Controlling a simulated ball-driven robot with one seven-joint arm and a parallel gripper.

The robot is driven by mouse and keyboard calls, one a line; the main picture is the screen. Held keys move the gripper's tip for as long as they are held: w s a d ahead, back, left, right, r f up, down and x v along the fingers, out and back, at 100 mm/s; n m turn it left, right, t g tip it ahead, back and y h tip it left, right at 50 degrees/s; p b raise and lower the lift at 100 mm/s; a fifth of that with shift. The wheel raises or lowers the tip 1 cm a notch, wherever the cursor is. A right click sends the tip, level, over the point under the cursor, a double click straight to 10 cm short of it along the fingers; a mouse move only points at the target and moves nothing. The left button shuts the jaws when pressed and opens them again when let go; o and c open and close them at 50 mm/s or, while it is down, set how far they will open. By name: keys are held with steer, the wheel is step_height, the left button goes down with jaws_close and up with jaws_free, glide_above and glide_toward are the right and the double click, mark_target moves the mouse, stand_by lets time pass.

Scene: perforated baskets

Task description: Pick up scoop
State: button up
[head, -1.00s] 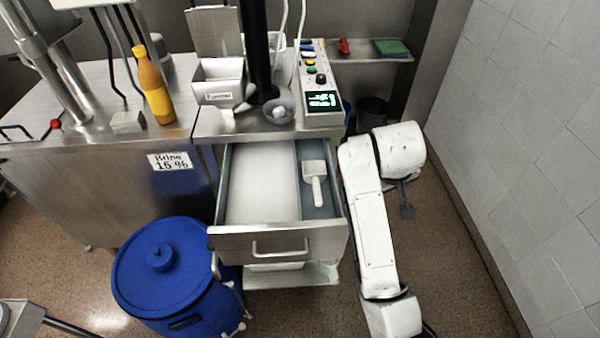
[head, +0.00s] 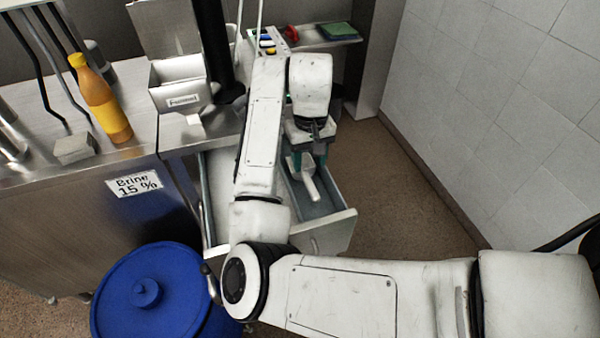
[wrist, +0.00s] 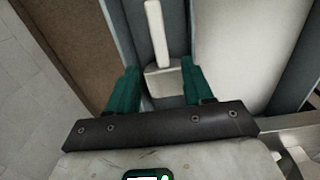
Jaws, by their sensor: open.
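The white scoop (head: 304,177) lies in the narrow right compartment of the open drawer (head: 330,226). In the wrist view the scoop (wrist: 157,42) has its handle pointing up the picture and its bowl between the green fingertips. My gripper (wrist: 153,82) is open, with one finger on each side of the bowl and no visible contact. In the head view my gripper (head: 306,158) is over the far end of the scoop, and my arm hides much of the drawer. I cannot tell the exact height of the fingers above the scoop.
A blue lidded barrel (head: 150,300) stands front left. An orange bottle (head: 100,100) and a metal container (head: 182,88) stand on the counters. A tiled wall (head: 490,110) bounds the right, with open floor (head: 400,190) before it.

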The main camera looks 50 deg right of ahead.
mark_target(308, 179)
steer(key=f+b, duration=0.1)
steer(key=f, duration=0.2)
steer(key=f+b, duration=0.1)
steer(key=f, duration=0.2)
steer(key=shift+s+a, duration=0.1)
steer(key=shift+a, duration=0.1)
steer(key=shift+f, duration=0.8)
jaws_close()
